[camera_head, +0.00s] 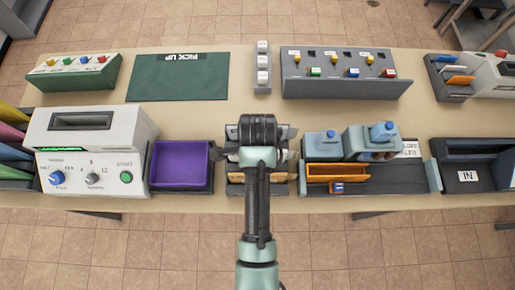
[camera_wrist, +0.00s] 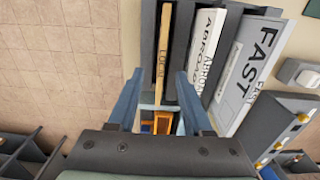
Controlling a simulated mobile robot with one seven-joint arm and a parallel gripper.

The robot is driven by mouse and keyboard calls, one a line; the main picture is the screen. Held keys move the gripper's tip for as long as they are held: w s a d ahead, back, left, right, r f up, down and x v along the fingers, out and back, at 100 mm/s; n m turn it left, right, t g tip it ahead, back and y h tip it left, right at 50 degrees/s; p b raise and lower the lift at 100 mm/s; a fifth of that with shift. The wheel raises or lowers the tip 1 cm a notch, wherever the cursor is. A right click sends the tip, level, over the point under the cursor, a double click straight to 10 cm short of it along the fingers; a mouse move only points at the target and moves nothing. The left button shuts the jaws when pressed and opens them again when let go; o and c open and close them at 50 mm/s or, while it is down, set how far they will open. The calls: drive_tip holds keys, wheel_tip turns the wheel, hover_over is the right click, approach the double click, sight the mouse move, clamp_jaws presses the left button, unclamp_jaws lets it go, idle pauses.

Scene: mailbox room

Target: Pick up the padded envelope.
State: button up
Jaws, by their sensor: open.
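My gripper (camera_wrist: 160,76) is open in the wrist view, a finger on each side. A tan upright piece lettered LOCAL (camera_wrist: 165,58) stands in a dark slotted rack (camera_wrist: 187,45) and reaches down between the fingers; I see no grip on it. To its right in the rack are a white piece lettered ABROAD (camera_wrist: 205,50) and a grey one lettered FAST (camera_wrist: 250,70). I cannot tell which thing, if any, is the padded envelope. In the head view my arm covers most of the rack (camera_head: 236,188), and the fingers are hidden.
A purple tray (camera_head: 181,165) and a machine with dials (camera_head: 92,150) are left of the rack. An orange tray (camera_head: 337,173) and blue-grey devices (camera_head: 372,140) are to its right. A green PICK UP mat (camera_head: 180,80) lies behind, bare. A switch panel (camera_head: 345,74) stands behind right.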

drive_tip(key=shift+w+f+p, duration=0.1)
drive_tip(key=shift+f+p, duration=0.65)
drive_tip(key=shift+f, duration=2)
drive_tip(key=shift+c, duration=0.3)
clamp_jaws()
